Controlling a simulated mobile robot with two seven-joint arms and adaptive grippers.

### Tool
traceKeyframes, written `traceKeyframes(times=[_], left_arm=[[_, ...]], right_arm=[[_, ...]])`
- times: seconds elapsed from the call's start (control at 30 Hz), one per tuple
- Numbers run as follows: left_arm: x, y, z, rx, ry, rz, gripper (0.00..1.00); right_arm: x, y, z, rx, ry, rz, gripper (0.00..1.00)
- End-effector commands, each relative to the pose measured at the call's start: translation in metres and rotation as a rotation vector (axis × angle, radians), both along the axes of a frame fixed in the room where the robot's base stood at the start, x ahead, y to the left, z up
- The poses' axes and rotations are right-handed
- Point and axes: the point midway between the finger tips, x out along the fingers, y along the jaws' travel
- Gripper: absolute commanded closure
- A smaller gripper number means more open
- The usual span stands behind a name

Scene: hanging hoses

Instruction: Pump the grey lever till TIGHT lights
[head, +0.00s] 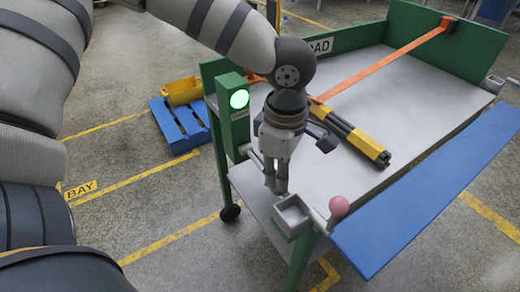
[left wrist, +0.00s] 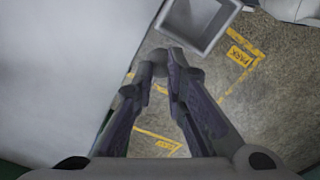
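A green post (head: 226,125) at the cart's near left corner carries a round lamp (head: 238,98) that glows green. The small label under it is too small to read. My left gripper (head: 276,187) points down beside the post, over the cart's near edge. Its fingertips (left wrist: 162,66) are close together, with floor showing between the fingers in the left wrist view. A small grey piece at the tips may be the lever's end; I cannot tell whether it is gripped. The rest of the grey lever is not clear. My right gripper is not in view.
A grey open box (head: 291,214) and a pink knob (head: 338,206) sit at the near edge, beside a blue panel (head: 430,190). A blue pallet (head: 180,126) stands left.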

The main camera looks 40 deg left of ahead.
Motion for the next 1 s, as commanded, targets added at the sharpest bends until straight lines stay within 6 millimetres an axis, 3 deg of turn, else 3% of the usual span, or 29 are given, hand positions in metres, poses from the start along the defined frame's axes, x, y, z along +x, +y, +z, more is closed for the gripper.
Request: traceKeyframes(times=[0.33,1.0], left_arm=[[0.002,0.003,0.041,-0.001,-0.004,0.002,0.88],[0.009,0.021,0.091,-0.002,-0.002,0.002,0.88]], right_arm=[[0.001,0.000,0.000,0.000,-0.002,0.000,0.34],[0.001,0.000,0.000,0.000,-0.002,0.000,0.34]])
